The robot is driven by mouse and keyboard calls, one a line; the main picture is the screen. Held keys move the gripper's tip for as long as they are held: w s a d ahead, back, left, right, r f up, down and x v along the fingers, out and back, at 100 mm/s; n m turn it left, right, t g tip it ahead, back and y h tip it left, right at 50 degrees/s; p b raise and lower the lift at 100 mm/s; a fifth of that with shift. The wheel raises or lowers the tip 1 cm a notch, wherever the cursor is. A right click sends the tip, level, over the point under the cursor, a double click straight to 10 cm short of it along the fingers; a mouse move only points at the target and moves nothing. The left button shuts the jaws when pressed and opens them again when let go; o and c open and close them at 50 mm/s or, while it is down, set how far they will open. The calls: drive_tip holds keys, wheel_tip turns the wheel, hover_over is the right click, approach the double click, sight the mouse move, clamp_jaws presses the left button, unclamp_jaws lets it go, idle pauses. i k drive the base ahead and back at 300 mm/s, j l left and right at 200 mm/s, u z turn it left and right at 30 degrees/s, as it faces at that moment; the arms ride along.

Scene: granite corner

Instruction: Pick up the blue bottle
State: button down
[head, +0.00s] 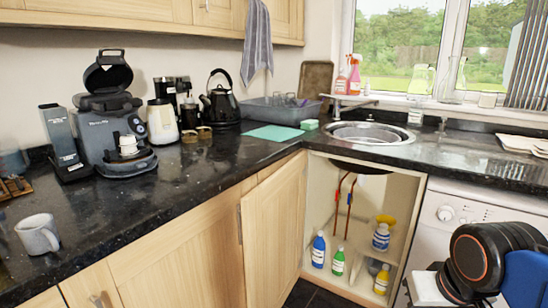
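A blue bottle (318,251) with a white cap stands upright at the left of the open cabinet under the sink. A green bottle (338,262) stands just to its right. A yellow bottle (381,280) stands farther right, near the cabinet's front right edge. A blue and white container (381,238) with something yellow on top sits higher up at the right, inside the cabinet. Part of my arm shows at the lower right, in front of the washing machine. My gripper is not in the picture.
The open cabinet (412,190) has pipes at its back and a wooden door (275,235) on its left. A white washing machine (450,215) stands to its right. The dark counter (190,190) runs above, with a mug (37,236) and coffee machine (110,120).

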sight(320, 248)
drive_tip(key=i+z, duration=0.2)
drive_tip(key=i, duration=0.2)
drive_tip(key=i+j+z, duration=0.2)
drive_tip(key=i, duration=0.2)
drive_tip(key=i+j+z, duration=0.1)
drive_tip(key=i+z, duration=0.15)
drive_tip(key=i, duration=0.15)
